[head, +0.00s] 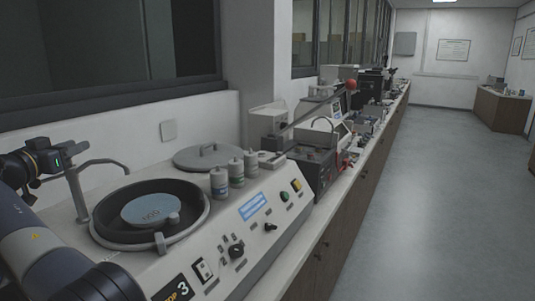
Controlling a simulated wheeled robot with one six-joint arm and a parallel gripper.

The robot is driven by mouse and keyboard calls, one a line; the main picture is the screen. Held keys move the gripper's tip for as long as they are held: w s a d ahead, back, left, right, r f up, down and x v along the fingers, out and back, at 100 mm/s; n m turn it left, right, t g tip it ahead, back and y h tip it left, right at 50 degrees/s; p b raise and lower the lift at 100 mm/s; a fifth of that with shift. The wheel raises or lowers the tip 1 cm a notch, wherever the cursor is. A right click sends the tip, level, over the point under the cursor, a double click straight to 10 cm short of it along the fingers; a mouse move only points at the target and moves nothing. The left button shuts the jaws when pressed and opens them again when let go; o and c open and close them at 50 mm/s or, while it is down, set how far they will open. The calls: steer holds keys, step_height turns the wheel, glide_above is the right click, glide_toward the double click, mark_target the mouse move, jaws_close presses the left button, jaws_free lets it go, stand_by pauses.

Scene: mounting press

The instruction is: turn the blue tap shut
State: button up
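A grey metal tap (76,193) with a curved spout stands at the left, behind a round polishing bowl (195,222). I see no blue on this tap, and no blue handle shows. My gripper (66,152) is at the left edge, close to the top of the tap. Its fingers are small and dark there, and I cannot tell whether they touch the tap or are open or shut. My arm fills the lower left corner.
The bowl holds a light blue disc (143,209). Several bottles (236,172) and a round lid (208,156) stand beside it. A control panel (265,227) faces the aisle. More equipment lines the bench further back. The floor (440,180) at the right is clear.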

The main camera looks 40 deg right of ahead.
steer(key=shift+f+n+t+y+b, duration=0.3)
steer(key=shift+t+y+b, duration=0.15)
steer(key=shift+b, duration=0.5)
